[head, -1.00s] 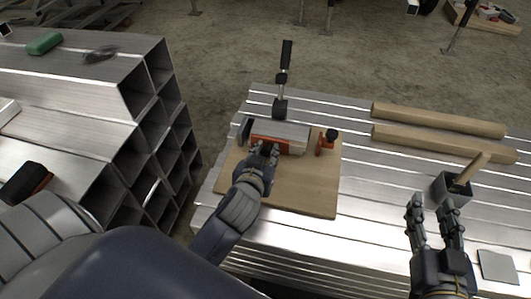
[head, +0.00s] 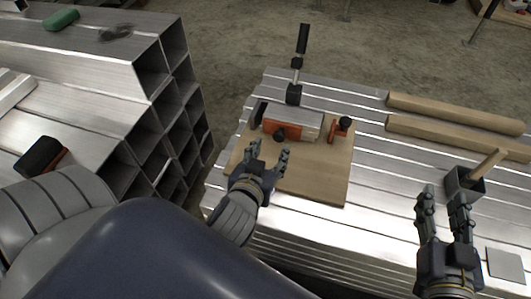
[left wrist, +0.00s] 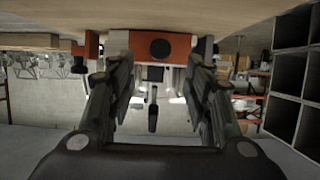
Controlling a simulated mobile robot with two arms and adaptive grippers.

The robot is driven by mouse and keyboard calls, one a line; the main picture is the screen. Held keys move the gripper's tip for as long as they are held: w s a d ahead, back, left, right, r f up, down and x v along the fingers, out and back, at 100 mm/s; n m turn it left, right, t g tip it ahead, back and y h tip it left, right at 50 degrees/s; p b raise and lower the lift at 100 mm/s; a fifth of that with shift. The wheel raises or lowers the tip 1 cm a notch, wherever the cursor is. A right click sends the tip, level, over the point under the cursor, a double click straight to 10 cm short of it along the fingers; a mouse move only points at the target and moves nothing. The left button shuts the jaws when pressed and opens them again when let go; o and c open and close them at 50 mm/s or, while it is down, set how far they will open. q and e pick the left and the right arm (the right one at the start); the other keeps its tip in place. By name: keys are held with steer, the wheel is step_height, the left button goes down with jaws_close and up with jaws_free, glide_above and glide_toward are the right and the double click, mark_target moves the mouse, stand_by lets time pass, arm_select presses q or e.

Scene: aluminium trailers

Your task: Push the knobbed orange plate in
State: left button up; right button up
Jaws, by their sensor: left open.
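The orange plate (head: 297,134) with a round dark knob (head: 280,135) is on the near side of a metal block on the wooden board. In the left wrist view the orange plate (left wrist: 182,46) faces me beyond my fingers, knob near the middle. I cannot tell whether it sits flush against the block. My left gripper (head: 267,153) is open and empty, over the board just on the near side of the plate, apart from it. My right gripper (head: 444,195) is open and empty over the right part of the trailer bed, far from the plate.
A smaller orange piece with a black knob (head: 345,123) stands right of the block. A dark upright handle (head: 303,40) rises behind it. Wooden beams (head: 450,110) and a metal cup with a stick (head: 467,185) are to the right. Stacked square tubes (head: 150,85) stand left.

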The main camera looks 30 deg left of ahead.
arm_select(q)
steer(key=shift+v, duration=1.65)
